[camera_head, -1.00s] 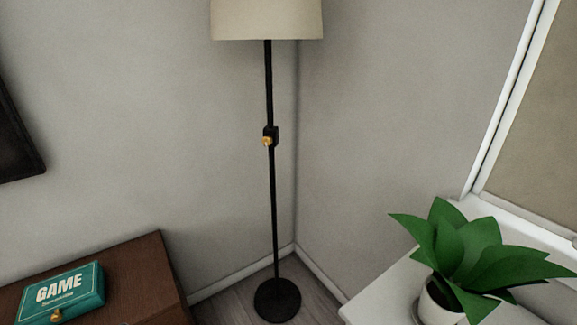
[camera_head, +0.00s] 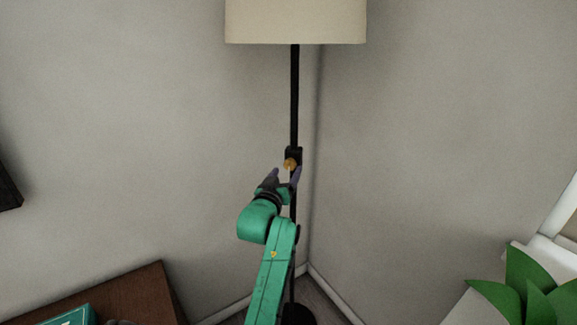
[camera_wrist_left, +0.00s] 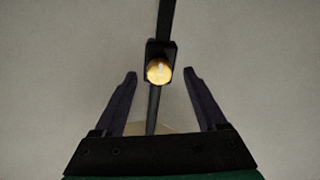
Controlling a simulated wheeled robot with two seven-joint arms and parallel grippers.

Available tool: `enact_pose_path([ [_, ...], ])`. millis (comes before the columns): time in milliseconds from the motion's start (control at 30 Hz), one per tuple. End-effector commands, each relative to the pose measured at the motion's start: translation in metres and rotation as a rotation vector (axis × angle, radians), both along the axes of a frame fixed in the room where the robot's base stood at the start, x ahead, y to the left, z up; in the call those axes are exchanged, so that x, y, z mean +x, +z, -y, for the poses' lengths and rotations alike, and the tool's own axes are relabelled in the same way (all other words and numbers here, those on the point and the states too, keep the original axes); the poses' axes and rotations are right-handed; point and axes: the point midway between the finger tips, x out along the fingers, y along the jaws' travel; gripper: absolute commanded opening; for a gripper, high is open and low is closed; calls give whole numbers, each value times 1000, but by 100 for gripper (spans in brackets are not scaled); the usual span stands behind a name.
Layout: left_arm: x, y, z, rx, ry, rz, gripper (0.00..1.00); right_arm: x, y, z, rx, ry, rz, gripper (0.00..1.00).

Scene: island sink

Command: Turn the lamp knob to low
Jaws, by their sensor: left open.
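The floor lamp has a beige shade (camera_head: 295,22) and a thin black pole (camera_head: 295,95) in the room corner. Its gold knob (camera_head: 290,164) sits on a small black box on the pole. In the left wrist view the knob (camera_wrist_left: 159,71) shows as a round gold cap with a pale mark at its top. My left gripper (camera_head: 284,172) is open, with its two dark fingers spread. In the left wrist view the left gripper (camera_wrist_left: 160,76) has the knob between and just beyond its fingertip line, not visibly touched. My right gripper is not in view.
A brown wooden table (camera_head: 125,295) with a teal game box (camera_head: 70,318) stands at lower left. A green potted plant (camera_head: 530,290) is at lower right near a white ledge. Grey walls meet behind the lamp. A dark frame (camera_head: 8,185) hangs at far left.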

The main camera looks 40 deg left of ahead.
Motion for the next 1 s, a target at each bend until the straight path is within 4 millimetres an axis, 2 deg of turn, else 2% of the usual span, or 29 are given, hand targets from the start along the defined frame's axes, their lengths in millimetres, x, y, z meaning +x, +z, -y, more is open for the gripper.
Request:
enact_pose_path([
  [100,19,2,-8,0,0,1,74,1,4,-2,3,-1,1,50],
  [200,27,1,-12,1,1,-1,74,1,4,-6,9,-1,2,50],
  [433,28,0,-12,0,0,1,74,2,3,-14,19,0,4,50],
  [467,28,0,-12,0,0,1,70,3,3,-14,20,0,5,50],
  [600,28,0,-12,0,0,0,16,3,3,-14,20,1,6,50],
  [633,28,0,-12,0,0,0,5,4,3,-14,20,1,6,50],
  [667,28,0,-12,1,0,0,0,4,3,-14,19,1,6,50],
  [1000,28,0,-12,32,-1,-15,0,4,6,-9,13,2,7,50],
])
